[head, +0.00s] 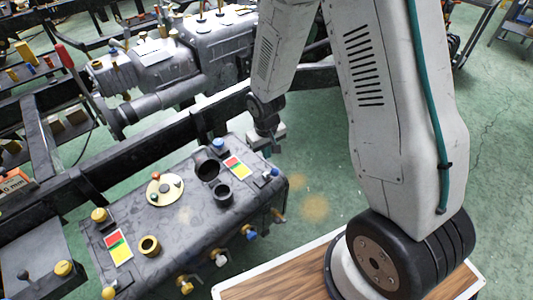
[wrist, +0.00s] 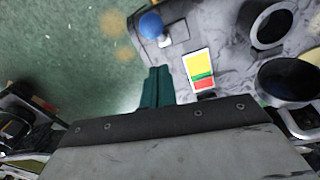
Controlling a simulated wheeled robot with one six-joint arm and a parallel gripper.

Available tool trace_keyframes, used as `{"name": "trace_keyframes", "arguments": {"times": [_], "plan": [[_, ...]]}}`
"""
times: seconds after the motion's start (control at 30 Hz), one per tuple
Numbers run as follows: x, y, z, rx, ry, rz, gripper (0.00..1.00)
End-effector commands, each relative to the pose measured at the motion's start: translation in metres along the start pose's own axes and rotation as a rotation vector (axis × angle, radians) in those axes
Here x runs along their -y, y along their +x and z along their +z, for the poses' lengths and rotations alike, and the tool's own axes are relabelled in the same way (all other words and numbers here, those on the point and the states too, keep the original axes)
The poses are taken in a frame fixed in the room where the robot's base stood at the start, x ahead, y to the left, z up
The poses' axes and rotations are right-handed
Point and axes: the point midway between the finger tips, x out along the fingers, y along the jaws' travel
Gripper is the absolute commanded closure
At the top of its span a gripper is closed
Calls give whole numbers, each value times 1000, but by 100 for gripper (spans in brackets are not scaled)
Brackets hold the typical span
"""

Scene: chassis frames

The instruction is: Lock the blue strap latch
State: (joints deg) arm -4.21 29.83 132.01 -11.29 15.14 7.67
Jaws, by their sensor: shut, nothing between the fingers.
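My gripper (wrist: 157,87) shows as teal fingers, shut and empty, in the wrist view. In the head view my gripper (head: 270,148) hangs beside the far right end of the grey tank (head: 190,215). A blue ball knob (wrist: 150,25) on a small plate lies beyond the fingertips, apart from them; it also shows in the head view (head: 275,171). Another blue-topped part (head: 218,143) stands at the tank's back edge. A blue fitting (head: 250,234) sits on the tank's front side. I cannot tell which of these is the strap latch.
A yellow, green and red card (wrist: 200,70) lies right of the fingers, near a black ring (wrist: 290,80) on the tank top. A dark frame rail (head: 140,150) runs behind the tank. Green floor (head: 325,180) is clear right of the tank.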

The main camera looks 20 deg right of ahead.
Motion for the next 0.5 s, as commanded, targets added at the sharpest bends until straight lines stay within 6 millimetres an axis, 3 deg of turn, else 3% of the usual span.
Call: {"name": "trace_keyframes", "arguments": {"times": [0.33,0.5], "plan": [[1,-2,-2,-1,-2,0,100],[-1,-18,-15,-4,-1,0,100]]}}
